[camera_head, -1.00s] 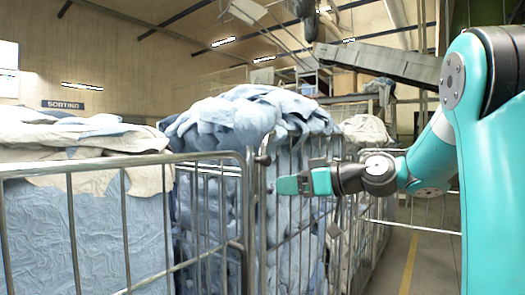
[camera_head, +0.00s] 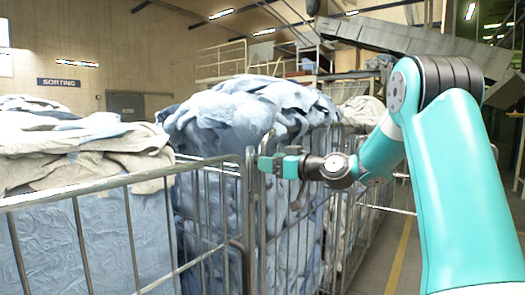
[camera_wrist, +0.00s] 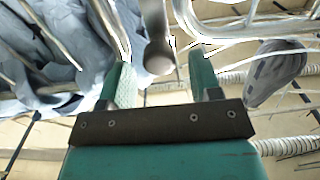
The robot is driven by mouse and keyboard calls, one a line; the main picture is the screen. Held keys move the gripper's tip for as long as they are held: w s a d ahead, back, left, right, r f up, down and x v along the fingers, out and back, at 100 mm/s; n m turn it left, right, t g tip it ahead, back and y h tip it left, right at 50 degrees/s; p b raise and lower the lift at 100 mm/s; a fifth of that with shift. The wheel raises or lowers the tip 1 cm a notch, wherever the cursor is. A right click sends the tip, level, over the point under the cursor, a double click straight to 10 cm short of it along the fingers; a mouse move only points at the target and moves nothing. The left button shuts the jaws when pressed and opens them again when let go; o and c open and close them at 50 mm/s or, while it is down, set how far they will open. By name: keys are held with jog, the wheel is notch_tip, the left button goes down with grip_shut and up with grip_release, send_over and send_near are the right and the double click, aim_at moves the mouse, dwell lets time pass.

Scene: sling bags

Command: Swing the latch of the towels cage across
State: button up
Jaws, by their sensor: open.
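My gripper (camera_head: 268,165) is open at the top corner of the cage with heaped blue cloth, beside its upright post (camera_head: 250,215). In the wrist view its two green fingers (camera_wrist: 161,78) stand apart, with a grey rounded metal piece (camera_wrist: 158,52) between them that looks like the latch. I cannot tell whether either finger touches it. In the head view the latch is mostly hidden by the gripper; a small grey bit (camera_head: 268,139) shows just above the fingers. The blue cloth (camera_head: 245,110) piles above the cage rim.
Another wire cage (camera_head: 75,194) with blue and cream cloth stands at the left front. More cages with cloth (camera_head: 362,110) stand behind my arm. A floor aisle with a yellow line (camera_head: 398,262) is open to the right. Grey hanging cloth (camera_wrist: 278,75) shows right in the wrist view.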

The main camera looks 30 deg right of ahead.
jog(key=shift+p+x, duration=0.6)
jog(key=shift+x, duration=1.15)
grip_shut()
jog(key=shift+f+b, duration=0.1)
jog(key=shift+b, duration=0.2)
